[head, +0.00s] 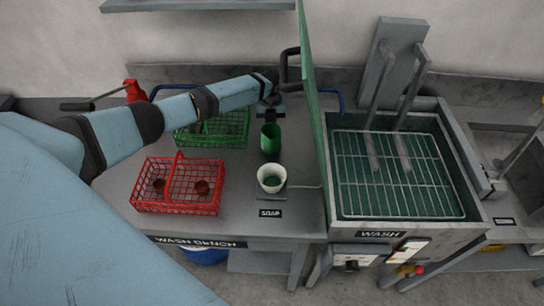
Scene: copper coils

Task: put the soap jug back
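A dark green jug-like vessel (271,140) is near the back of the wash bench, directly below my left gripper (268,108) in the picture. The gripper's dark fingers are small and partly merge with the dark parts around them. I cannot tell whether they are closed on the vessel or apart from it. A white cup (271,178) with green inside stands upright just in front, on a small grey stand (300,190) behind the SOAP label (270,213). My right gripper is not in view.
A red wire basket (178,207) with brown round items stands front left, and a green wire basket (237,142) behind it. A green upright panel (313,110) closes off the right side, beside the wash tank (400,218) with its wire rack.

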